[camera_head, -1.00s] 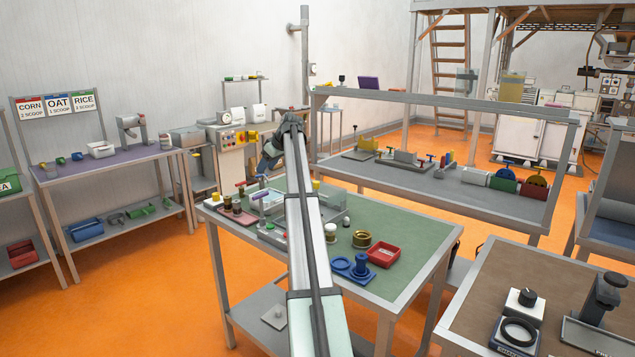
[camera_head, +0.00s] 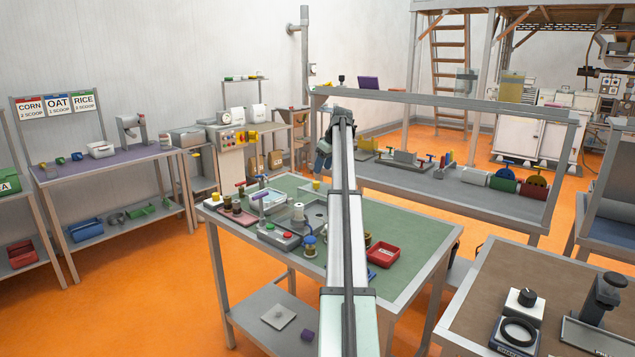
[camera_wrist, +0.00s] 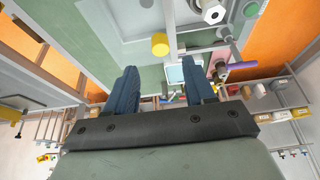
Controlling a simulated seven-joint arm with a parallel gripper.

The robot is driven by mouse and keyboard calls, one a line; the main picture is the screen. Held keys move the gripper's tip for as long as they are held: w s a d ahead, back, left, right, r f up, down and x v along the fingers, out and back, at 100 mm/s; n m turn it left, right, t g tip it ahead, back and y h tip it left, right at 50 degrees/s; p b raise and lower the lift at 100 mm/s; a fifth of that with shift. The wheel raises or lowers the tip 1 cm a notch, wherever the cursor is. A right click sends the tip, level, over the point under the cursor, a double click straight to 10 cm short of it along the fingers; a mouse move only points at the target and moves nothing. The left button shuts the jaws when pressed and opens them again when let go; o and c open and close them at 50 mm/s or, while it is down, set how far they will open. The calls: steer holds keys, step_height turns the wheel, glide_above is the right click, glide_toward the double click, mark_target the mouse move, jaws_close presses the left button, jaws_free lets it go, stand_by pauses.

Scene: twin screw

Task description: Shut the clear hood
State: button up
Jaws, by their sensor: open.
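A pale, see-through panel with a light frame, which looks like the clear hood (camera_head: 272,199), is at the left part of the green-topped table. A purple bar (camera_head: 259,195) on a post stands at its near side; it also shows in the wrist view (camera_wrist: 237,65). The hood's exact tilt is too small to tell. My gripper (camera_head: 322,160) is above the table's far side, right of the hood and apart from it. In the wrist view its two dark blue fingers (camera_wrist: 160,88) are spread, with nothing between them.
A grey machine base with a red button (camera_head: 288,235) sits in front of the hood. A yellow knob (camera_wrist: 159,44) is close to my fingers in the wrist view. A red tray (camera_head: 383,254) is on the right. My arm hides part of the table's middle.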

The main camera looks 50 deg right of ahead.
mark_target(317, 182)
steer(key=x, duration=0.7)
steer(key=shift+w+f, duration=0.2)
steer(key=shift+f, duration=0.1)
jaws_close()
stand_by(0.4)
